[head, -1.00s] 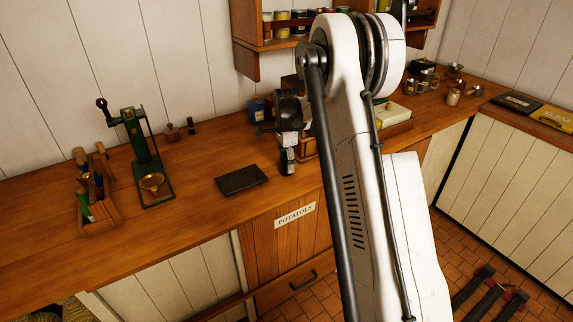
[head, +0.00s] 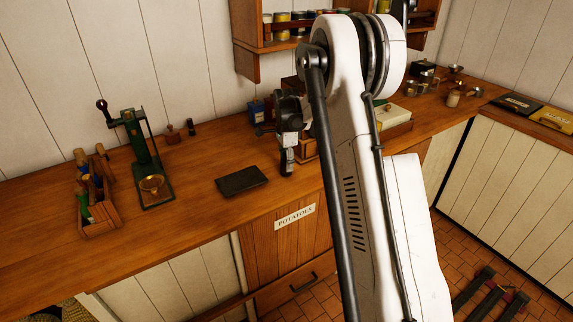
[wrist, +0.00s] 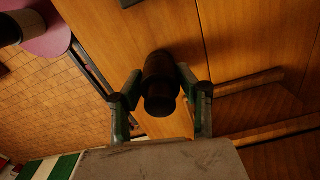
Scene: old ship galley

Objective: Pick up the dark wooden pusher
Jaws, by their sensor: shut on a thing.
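The dark wooden pusher (wrist: 160,88) is a short, nearly black round piece, seen end-on in the wrist view. My gripper (wrist: 159,72) has one finger on each side of it and is shut on it. In the head view my gripper (head: 288,164) points down at the counter, just right of a dark flat slab. The pusher cannot be made out there. I cannot tell whether its lower end touches the wood.
The dark slab (head: 241,180) lies on the wooden counter (head: 195,235). A green press (head: 143,150) and a wooden box of tools (head: 99,216) stand at left. A wooden tray (head: 397,133) is close at right, under a wall shelf (head: 246,62). The front counter is clear.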

